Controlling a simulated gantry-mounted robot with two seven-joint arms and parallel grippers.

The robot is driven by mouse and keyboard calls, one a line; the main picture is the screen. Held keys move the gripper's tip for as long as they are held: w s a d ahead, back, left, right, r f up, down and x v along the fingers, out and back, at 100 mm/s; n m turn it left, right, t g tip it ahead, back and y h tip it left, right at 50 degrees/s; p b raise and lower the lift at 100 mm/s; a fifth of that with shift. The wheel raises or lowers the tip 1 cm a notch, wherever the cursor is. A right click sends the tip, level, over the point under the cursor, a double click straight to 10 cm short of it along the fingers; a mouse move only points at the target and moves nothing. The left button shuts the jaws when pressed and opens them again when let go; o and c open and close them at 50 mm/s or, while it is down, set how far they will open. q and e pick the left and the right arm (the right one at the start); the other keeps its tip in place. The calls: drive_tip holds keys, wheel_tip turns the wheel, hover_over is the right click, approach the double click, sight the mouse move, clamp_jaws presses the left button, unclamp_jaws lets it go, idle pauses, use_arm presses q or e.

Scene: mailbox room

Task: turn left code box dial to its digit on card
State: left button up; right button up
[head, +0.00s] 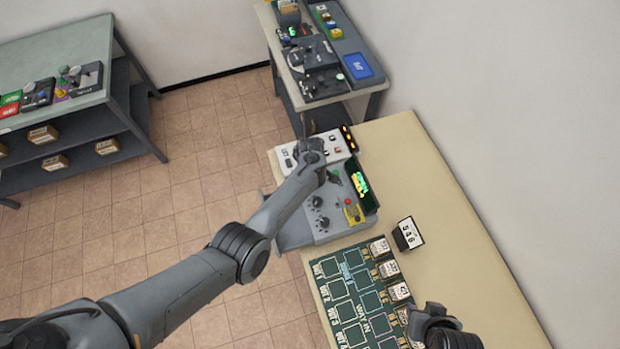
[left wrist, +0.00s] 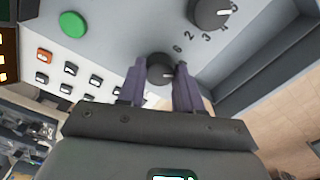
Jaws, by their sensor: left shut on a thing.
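The grey code box (head: 296,233) stands on the cream table with black dials along its left side. My left gripper (left wrist: 160,82) is shut on a dark round dial (left wrist: 160,68), one finger on each side. In the head view my left wrist and hand cover this dial. A neighbouring dial (left wrist: 210,12) with a white pointer mark and printed digits is just above it in the left wrist view. The white card (head: 408,234) stands on the table and seems to read 546. My right gripper (head: 432,322) is dark, low in the head view; its jaws are unclear.
A green button (left wrist: 72,24) and rows of small switches are near the held dial. A dark green board (head: 338,292) with several small cards lies nearer me. A panel of switches (head: 330,148) stands behind the box. The table's right side (head: 440,190) is clear.

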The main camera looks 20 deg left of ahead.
use_arm(q)
drive_tip(key=shift+n, duration=0.6)
drive_tip(key=o, duration=1)
drive_tip(key=shift+o, duration=0.2)
wheel_tip(320, 180, up, 11)
drive_tip(key=p, duration=0.2)
drive_tip(key=shift+f+p, duration=0.15)
drive_tip(key=shift+p, duration=0.25)
drive_tip(key=shift+s, duration=0.1)
